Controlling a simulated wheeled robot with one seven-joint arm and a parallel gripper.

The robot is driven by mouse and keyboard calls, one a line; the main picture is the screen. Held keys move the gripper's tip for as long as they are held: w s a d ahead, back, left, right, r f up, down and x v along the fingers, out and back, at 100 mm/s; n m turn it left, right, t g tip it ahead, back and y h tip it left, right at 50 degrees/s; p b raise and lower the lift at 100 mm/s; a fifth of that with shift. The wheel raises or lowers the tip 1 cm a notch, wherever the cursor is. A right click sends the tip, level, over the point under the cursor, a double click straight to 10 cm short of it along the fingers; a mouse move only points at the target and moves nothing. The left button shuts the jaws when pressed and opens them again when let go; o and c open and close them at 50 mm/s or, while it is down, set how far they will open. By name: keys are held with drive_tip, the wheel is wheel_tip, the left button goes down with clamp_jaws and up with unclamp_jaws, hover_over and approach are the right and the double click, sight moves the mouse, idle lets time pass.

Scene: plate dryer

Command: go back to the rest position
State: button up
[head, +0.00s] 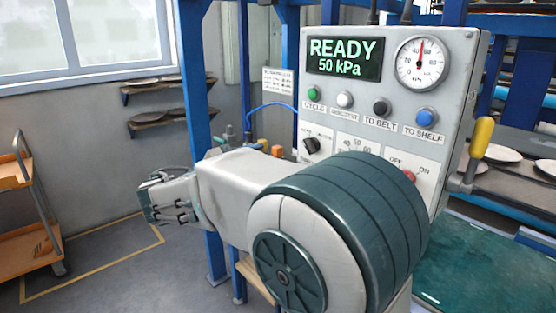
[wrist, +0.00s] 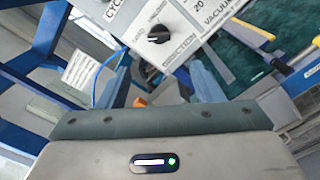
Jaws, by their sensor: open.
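The wrist view shows part of my own wrist housing across the bottom, and the fingers are not seen there.
The grey control panel (head: 458,60) has a screen (head: 343,57) reading READY 50 kPa, a gauge (head: 422,63), several buttons and a yellow-handled lever (head: 481,138). Blue posts (head: 197,100) stand behind my arm. An orange cart (head: 25,175) stands at far left.

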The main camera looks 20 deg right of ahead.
drive_tip(key=shift+v, duration=0.8)
drive_tip(key=s+d+f+m+g+y+p, duration=0.3)
drive_tip(key=s+d+f+m+g+y, duration=0.25)
drive_tip(key=s+f+y, duration=0.5)
drive_tip(key=s+a+f+m+t+y+p, duration=0.2)
drive_tip(key=s+a+f+m+y+p, duration=0.1)
drive_tip(key=s+a+m+y, duration=0.3)
drive_tip(key=s+a+f+m, duration=0.1)
drive_tip(key=s+m, duration=0.1)
drive_tip(key=s, duration=0.1)
drive_tip(key=shift+s+a+f, duration=0.25)
drive_tip(key=shift+s+a, duration=0.05)
drive_tip(key=shift+s, duration=0.05)
